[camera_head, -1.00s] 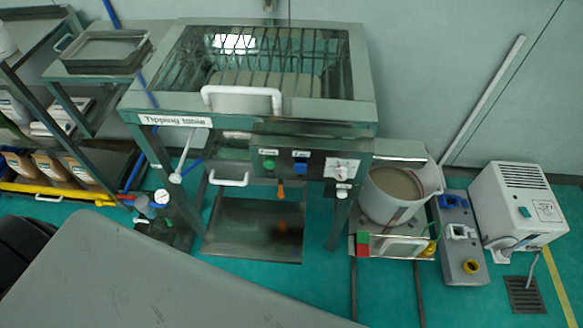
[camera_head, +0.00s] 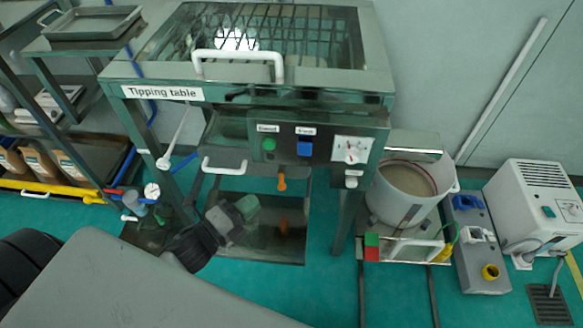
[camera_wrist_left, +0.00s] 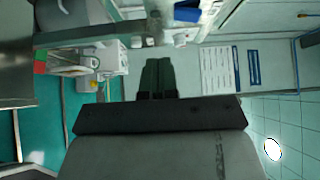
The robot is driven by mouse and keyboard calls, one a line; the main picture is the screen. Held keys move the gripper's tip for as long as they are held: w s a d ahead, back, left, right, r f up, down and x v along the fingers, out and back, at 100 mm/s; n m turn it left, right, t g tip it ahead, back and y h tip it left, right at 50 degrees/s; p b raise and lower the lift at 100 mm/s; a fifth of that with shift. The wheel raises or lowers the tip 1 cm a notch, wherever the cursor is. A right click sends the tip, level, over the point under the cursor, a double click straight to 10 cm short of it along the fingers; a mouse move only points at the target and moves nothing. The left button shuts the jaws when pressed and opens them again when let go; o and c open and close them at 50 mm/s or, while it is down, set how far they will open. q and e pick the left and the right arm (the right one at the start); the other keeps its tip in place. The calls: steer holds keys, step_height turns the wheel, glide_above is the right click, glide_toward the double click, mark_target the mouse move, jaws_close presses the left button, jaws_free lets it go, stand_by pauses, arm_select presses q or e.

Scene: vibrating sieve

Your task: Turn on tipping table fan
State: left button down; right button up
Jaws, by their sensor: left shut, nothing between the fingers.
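The tipping table (camera_head: 160,93) stands in the middle of the head view, with a glass top and a white front handle (camera_head: 238,57). Its control panel (camera_head: 330,130) carries a green button (camera_head: 268,144), a blue switch (camera_head: 304,147) and a white plate with a dial (camera_head: 351,150). The small labels above the button and switch are too small to read surely. My left gripper (camera_head: 244,208) is below and left of the panel, apart from it. It is shut and empty; its closed fingers also show in the left wrist view (camera_wrist_left: 157,76). My right gripper is out of view.
A lower white handle (camera_head: 223,166) and an orange knob (camera_head: 282,182) sit under the panel. To the right stand a round sieve pot (camera_head: 402,195), a grey box (camera_head: 476,240) and a white machine (camera_head: 530,205). A shelf rack (camera_head: 45,155) stands at the left.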

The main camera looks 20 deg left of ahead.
arm_select(q)
steer(key=r+m, duration=0.1)
steer(key=d+r+m+h, duration=0.1)
steer(key=r, duration=0.1)
steer(key=r+m+h, duration=0.1)
steer(key=shift+s+d+r, duration=0.15)
steer(key=shift+s+d, duration=0.2)
steer(key=shift+d, duration=0.05)
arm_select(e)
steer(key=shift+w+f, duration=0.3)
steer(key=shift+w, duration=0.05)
arm_select(q)
glide_toward(303, 148)
steer(key=x, duration=0.3)
steer(key=d+x, duration=0.1)
steer(key=x, duration=0.1)
steer(key=shift+s+d, duration=0.15)
steer(key=shift+w+a, duration=0.25)
steer(key=shift+w, duration=0.5)
steer(key=shift+r, duration=0.1)
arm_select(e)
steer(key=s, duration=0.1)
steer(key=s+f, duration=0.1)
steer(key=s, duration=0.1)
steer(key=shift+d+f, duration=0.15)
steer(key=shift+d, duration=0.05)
arm_select(q)
steer(key=shift+p, duration=0.3)
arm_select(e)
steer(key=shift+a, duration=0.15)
